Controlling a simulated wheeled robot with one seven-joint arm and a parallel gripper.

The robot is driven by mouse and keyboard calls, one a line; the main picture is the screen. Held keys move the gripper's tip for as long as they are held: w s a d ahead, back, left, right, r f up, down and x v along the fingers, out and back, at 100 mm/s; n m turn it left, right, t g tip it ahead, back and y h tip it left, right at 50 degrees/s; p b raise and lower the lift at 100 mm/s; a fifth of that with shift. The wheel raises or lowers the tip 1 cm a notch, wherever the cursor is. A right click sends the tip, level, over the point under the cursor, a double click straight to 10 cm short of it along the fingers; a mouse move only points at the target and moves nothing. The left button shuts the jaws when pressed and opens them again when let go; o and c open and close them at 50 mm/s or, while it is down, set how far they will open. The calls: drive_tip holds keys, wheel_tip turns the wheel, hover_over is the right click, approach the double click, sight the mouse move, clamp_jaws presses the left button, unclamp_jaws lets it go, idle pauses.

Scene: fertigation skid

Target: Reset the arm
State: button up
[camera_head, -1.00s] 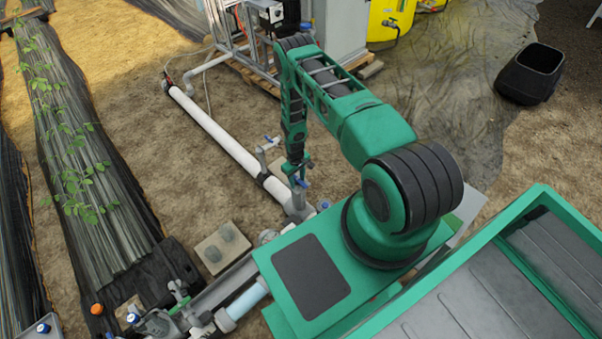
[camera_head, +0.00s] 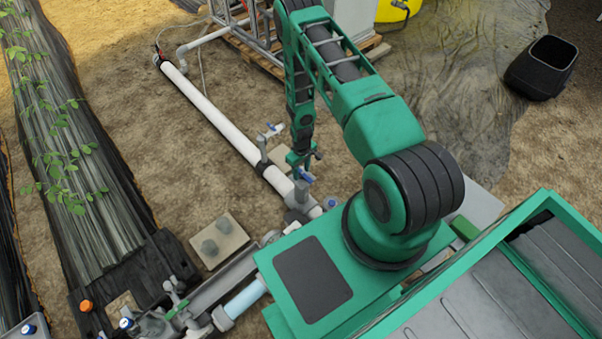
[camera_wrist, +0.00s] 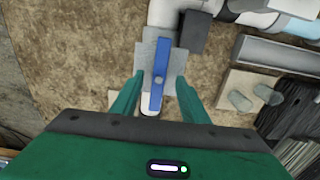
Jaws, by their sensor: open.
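My gripper (camera_head: 299,162) hangs at the end of my green arm, pointing down over the white pipe (camera_head: 225,125) beside my base. In the wrist view its two green fingers (camera_wrist: 160,95) are spread apart. A blue valve handle (camera_wrist: 160,75) on a grey valve body (camera_wrist: 147,55) shows between the fingers, and they do not visibly touch it. The handle also shows just below the gripper in the head view (camera_head: 307,177). The gripper holds nothing. How far the fingertips are above the handle I cannot tell.
A second blue-handled valve (camera_head: 272,128) stands along the pipe to the upper left. A pale slab with grey fittings (camera_head: 219,240) lies on the soil at left. Plant rows on black sheeting (camera_head: 85,190) run along the left. A black bin (camera_head: 542,68) stands at upper right.

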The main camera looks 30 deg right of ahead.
drive_tip(key=shift+s+d+r, duration=0.15)
drive_tip(key=shift+r, duration=0.3)
drive_tip(key=shift+r, duration=0.1)
drive_tip(key=w+d+r+m, duration=0.1)
drive_tip(key=w+d+r, duration=0.15)
drive_tip(key=r, duration=0.65)
drive_tip(key=w+d+r, duration=0.1)
drive_tip(key=d+r, duration=0.2)
drive_tip(key=r, duration=0.7)
drive_tip(key=s+d+r+m+h, duration=0.1)
drive_tip(key=s+r, duration=0.1)
drive_tip(key=r, duration=0.8)
drive_tip(key=s+d+r+m, duration=0.2)
drive_tip(key=s+r, duration=0.1)
drive_tip(key=r, duration=0.6)
drive_tip(key=s+r+m, duration=0.2)
drive_tip(key=s+r, duration=0.8)
drive_tip(key=r, duration=0.4)
drive_tip(key=s+a+r+m, duration=0.1)
drive_tip(key=s+r, duration=0.3)
drive_tip(key=s, duration=0.4)
drive_tip(key=s+a+r+m+y, duration=0.1)
drive_tip(key=s+a+r, duration=0.3)
drive_tip(key=s, duration=0.5)
drive_tip(key=shift+s+r+m, duration=0.2)
drive_tip(key=shift+r+m, duration=0.1)
drive_tip(key=shift+r, duration=0.05)
